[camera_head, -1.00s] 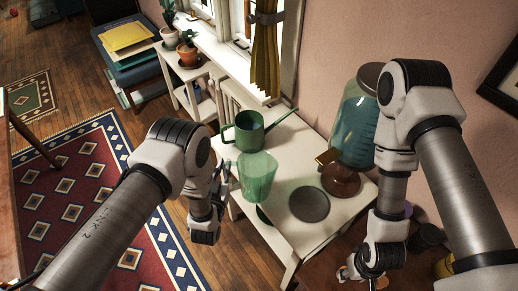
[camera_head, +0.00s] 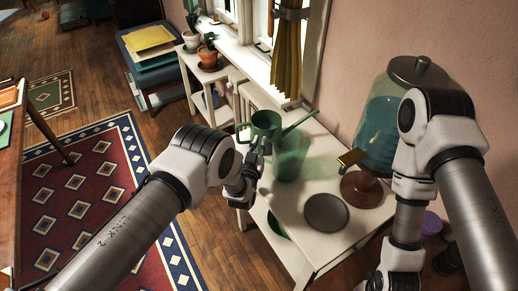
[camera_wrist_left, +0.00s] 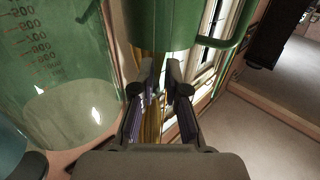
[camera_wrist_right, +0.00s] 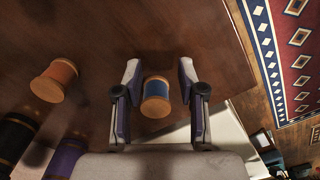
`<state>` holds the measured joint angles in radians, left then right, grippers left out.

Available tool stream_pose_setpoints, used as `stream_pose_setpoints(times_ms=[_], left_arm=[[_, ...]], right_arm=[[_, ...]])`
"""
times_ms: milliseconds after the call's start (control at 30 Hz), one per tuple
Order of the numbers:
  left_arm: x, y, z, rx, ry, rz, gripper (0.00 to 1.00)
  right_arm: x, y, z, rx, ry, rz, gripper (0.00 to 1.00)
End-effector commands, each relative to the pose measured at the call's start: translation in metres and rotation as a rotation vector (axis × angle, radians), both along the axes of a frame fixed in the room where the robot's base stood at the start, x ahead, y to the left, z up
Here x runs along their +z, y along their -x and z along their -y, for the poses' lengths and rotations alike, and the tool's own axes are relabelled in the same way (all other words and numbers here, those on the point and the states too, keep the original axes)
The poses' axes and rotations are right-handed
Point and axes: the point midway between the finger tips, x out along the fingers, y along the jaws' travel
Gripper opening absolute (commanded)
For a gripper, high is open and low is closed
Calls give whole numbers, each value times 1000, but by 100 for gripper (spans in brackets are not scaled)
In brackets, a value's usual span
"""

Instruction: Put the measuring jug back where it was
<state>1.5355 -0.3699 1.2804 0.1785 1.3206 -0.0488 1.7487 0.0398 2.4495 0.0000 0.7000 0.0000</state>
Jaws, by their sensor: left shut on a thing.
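The measuring jug (camera_head: 290,163) is a clear green vessel, upright over the white table (camera_head: 300,250), in front of the green watering can (camera_head: 262,124). I cannot tell whether its base touches the table. My left gripper (camera_head: 245,180) is on its left side, shut on the jug, with the handle mostly hidden. In the left wrist view the jug (camera_wrist_left: 55,60) fills the left side with red graduations, and the watering can (camera_wrist_left: 160,22) is just beyond the fingers (camera_wrist_left: 165,75). My right gripper (camera_wrist_right: 158,75) is open, a blue thread spool (camera_wrist_right: 155,98) showing between its fingers.
A grey round plate (camera_head: 326,213) lies on the table right of the jug. A glass dispenser (camera_head: 385,120) on a brown base stands at the back right. An orange spool (camera_wrist_right: 54,80) stands on the dark wooden surface (camera_wrist_right: 90,35).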

Motion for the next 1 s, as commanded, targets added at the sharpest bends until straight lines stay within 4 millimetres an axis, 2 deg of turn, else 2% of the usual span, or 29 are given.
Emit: stream_pose_setpoints(times_ms=[300,333,400,667,767,867,1000], left_arm=[[-4,0,0,0,-1,-2,0],[-3,1,0,0,-3,-4,20],[-3,1,0,0,-3,-4,38],[-2,1,0,0,-3,-4,38],[5,1,0,0,-3,-4,38],[6,16,-3,-1,-4,-7,38],[9,51,-10,-1,-4,-8,38]], right_arm=[[-3,0,0,0,0,1,40],[-2,0,0,0,0,1,40],[-2,0,0,0,0,1,40],[-1,0,0,0,0,1,40],[6,0,0,0,0,1,40],[18,0,0,0,0,1,40],[42,-1,0,0,0,1,40]])
